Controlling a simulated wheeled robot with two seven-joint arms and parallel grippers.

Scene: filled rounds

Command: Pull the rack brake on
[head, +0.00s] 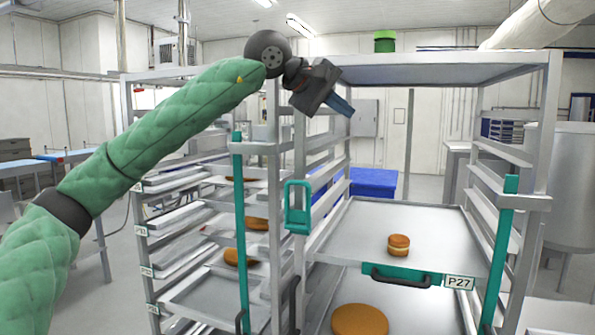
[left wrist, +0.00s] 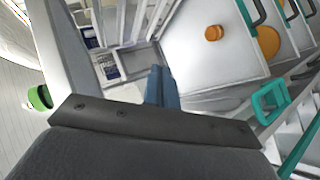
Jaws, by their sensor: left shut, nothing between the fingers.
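A teal loop handle (head: 297,224), which looks like the rack brake, is mounted on the front left post of the grey rack (head: 553,120). It hangs upright, and it also shows at the right of the left wrist view (left wrist: 257,101). My left gripper (head: 343,106) is up near the rack's top frame, above and to the right of the handle and apart from it. Its blue fingers (left wrist: 161,86) are shut together with nothing between them. My right gripper is in neither view.
A tray (head: 440,228) labelled P27 holds a small orange-brown round; a larger round (head: 360,321) lies below. A black pull handle (head: 400,277) sits on the tray's front. Teal uprights (head: 240,230) flank the rack.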

